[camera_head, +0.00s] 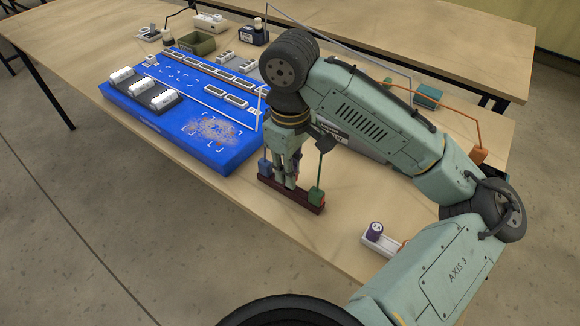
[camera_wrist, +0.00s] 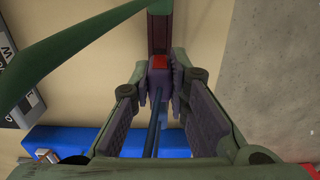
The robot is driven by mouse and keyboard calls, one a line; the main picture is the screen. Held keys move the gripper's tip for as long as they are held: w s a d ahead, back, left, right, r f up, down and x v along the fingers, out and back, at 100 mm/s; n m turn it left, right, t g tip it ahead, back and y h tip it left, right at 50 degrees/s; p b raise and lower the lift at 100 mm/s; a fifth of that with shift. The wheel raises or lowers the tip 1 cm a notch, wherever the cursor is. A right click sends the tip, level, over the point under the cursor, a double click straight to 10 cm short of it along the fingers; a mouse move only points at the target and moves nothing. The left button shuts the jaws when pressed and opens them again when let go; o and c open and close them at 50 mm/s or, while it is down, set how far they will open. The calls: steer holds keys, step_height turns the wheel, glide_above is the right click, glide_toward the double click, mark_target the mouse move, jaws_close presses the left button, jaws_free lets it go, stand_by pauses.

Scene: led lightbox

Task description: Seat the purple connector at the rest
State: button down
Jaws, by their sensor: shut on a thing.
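A dark red rest bar (camera_head: 279,191) lies along the table's front edge, with a blue connector (camera_head: 264,169) at its left end and a green connector (camera_head: 315,196) at its right end. My gripper (camera_head: 290,183) points down at the middle of the bar, between those two. In the wrist view my gripper (camera_wrist: 161,85) is shut on the purple connector (camera_wrist: 159,76), which carries a red patch. The bar (camera_wrist: 158,30) runs away behind it. The fingers hide most of the connector, and I cannot tell whether it touches the bar.
A blue lightbox (camera_head: 170,128) with white modules stands left of my gripper. A green cable (camera_wrist: 60,60) arches close to the wrist camera. The floor drops away at the front edge.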

steer(key=shift+f+b, duration=0.6)
steer(key=shift+f, duration=0.65)
steer(key=c, duration=1.5)
jaws_free()
steer(key=shift+o, duration=0.2)
step_height(320, 180, up, 6)
steer(key=p, duration=0.4)
steer(key=shift+f+p, duration=0.15)
steer(key=shift+p, duration=0.2)
steer(key=shift+r, duration=1.15)
